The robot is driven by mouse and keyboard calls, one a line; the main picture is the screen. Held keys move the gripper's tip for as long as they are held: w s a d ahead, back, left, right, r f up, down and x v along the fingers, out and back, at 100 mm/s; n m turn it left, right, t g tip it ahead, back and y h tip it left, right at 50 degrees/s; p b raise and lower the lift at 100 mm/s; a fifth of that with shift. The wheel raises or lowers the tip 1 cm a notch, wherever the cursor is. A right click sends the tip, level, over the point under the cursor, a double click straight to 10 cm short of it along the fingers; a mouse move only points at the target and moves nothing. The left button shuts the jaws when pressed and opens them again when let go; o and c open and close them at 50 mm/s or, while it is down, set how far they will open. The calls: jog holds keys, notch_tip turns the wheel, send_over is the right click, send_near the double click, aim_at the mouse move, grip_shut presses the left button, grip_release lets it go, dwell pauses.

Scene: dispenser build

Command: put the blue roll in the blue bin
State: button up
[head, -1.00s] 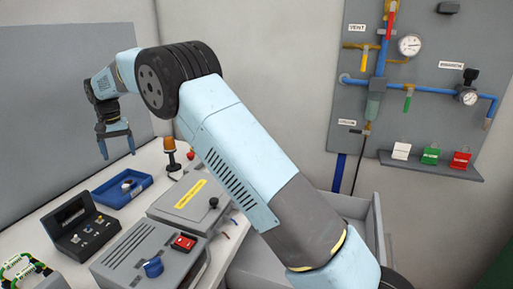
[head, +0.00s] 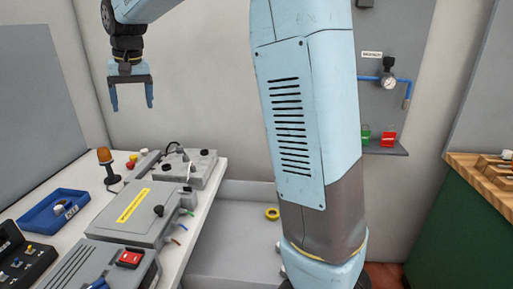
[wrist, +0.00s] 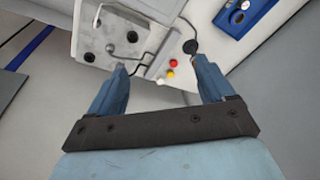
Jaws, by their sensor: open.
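My gripper (head: 132,104) is open and empty, pointing down, high at the left in front of the back wall. In the wrist view its two blue fingers (wrist: 160,65) stand wide apart with nothing between them. I cannot make out a blue roll in either view. A shallow blue tray (head: 35,222) lies on the bench at the left, with a small white and blue item in it; it also shows in the wrist view (wrist: 228,24). I cannot tell whether this tray is the blue bin.
Grey boxes (head: 120,222) with knobs and a red switch (head: 130,259) crowd the bench, with an orange beacon (head: 105,156) behind. A yellow ring-shaped roll (head: 272,213) lies in the grey open area beside it. A green cabinet (head: 450,220) with a wooden top stands right.

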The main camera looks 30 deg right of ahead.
jog(key=s+d+r+t, duration=0.1)
jog(key=s+d+r, duration=0.1)
jog(key=s+d, duration=0.55)
jog(key=s+d+f+t, duration=0.1)
jog(key=s+d, duration=0.3)
jog(key=s, duration=0.4)
jog(key=s+d+f, duration=0.3)
jog(key=s+d, duration=0.2)
jog(key=s, duration=0.3)
jog(key=s+d+f+m+t+h, duration=0.1)
jog(key=s+d+f, duration=0.2)
jog(key=s+d, duration=0.2)
jog(key=s, duration=0.3)
jog(key=shift+t, duration=0.3)
jog(key=shift+d, duration=0.1)
